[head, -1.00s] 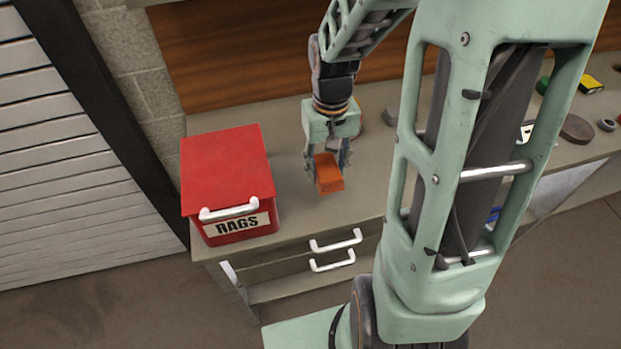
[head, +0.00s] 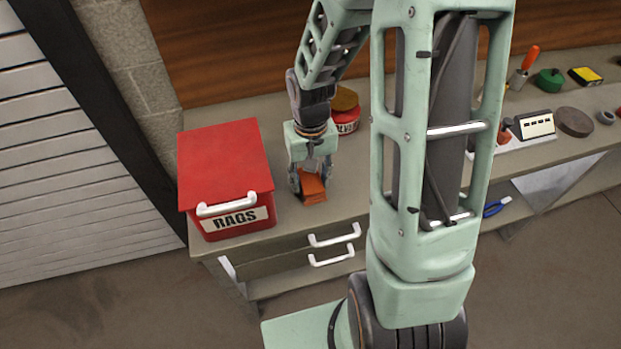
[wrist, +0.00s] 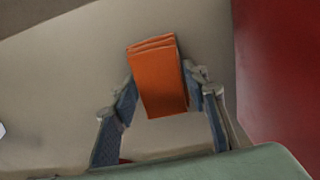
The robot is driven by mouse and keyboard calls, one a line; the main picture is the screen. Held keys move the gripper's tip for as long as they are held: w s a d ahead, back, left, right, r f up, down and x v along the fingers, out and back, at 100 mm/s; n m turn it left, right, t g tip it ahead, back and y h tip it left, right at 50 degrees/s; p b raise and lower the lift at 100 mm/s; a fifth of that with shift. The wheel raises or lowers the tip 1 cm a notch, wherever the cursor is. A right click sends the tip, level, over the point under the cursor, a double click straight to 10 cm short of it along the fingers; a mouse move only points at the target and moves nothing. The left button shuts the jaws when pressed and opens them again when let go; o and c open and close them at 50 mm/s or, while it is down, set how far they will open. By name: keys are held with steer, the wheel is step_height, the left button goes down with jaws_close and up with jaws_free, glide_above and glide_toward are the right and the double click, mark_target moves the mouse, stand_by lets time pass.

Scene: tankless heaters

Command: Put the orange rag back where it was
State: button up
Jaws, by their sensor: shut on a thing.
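The folded orange rag (head: 313,188) is between the fingers of my gripper (head: 311,182), just right of the red box. In the wrist view, my gripper (wrist: 160,100) has a finger on each side of the orange rag (wrist: 160,78) and is shut on it. The rag is low over the bench top; I cannot tell whether it touches it. The red box (head: 222,160) has a white handle and a RAGS label, and its lid is shut. Its red side (wrist: 280,70) shows at the right of the wrist view. Its inside is hidden.
The workbench (head: 350,190) has white drawer handles (head: 333,246) at its front. A red jar (head: 345,115) stands behind my gripper. A green item (head: 549,82), a yellow box (head: 585,76) and a dark disc (head: 575,122) lie farther right. The bench between rag and jar is clear.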

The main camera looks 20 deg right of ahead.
mark_target(310, 181)
steer(key=o, duration=1.2)
steer(key=shift+f, duration=0.1)
step_height(310, 181, up, 12)
steer(key=p, duration=0.1)
steer(key=shift+r, duration=0.2)
